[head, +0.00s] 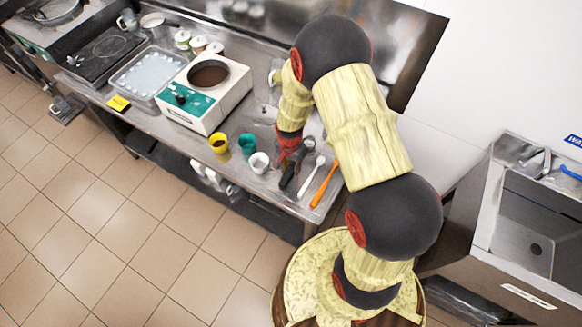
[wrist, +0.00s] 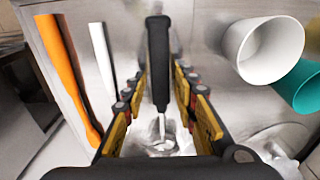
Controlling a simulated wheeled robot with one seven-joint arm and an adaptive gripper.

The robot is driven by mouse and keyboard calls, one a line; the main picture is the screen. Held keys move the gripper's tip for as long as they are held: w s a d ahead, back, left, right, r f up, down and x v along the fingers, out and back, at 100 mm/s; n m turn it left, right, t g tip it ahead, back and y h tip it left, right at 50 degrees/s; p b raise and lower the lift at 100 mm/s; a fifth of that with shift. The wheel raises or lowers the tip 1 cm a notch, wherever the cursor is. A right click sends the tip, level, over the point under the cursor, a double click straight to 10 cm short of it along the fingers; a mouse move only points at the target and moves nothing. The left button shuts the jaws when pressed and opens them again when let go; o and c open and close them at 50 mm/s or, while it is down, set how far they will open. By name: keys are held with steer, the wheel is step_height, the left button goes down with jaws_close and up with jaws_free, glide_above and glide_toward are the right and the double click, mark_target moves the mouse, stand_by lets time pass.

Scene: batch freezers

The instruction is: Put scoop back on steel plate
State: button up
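The scoop has a black handle (wrist: 158,62) and a thin metal shaft. In the wrist view it runs upright in the picture between my fingers, and its lower end is blurred and partly hidden by the gripper body. In the head view the handle (head: 287,177) lies at the worktop's front edge. My gripper (wrist: 158,75) is open, with one finger on each side of the handle and narrow gaps showing. In the head view my gripper (head: 288,152) is low over the steel worktop (head: 262,185). I cannot make out a separate steel plate.
A white utensil (head: 311,177) and an orange utensil (head: 324,184) lie right of the scoop. A white cup (head: 259,162), a teal cup (head: 247,143) and a yellow cup (head: 219,142) stand to its left. The batch freezer (head: 203,95) is farther left. A sink (head: 525,225) is at right.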

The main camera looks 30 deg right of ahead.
steer(key=shift+o, duration=0.7)
steer(key=shift+r, duration=0.1)
steer(key=shift+r, duration=0.3)
steer(key=s+a+r+n+t, duration=0.1)
steer(key=s+a+r+n, duration=0.15)
steer(key=r, duration=1.25)
steer(key=s+a+r+n+t, duration=0.1)
steer(key=s+r+n, duration=0.15)
steer(key=r, duration=1.35)
steer(key=s+a+r+n+t, duration=0.3)
steer(key=s+r+n, duration=0.3)
steer(key=s+r, duration=0.6)
steer(key=shift+s+r, duration=0.25)
steer(key=shift+s, duration=0.25)
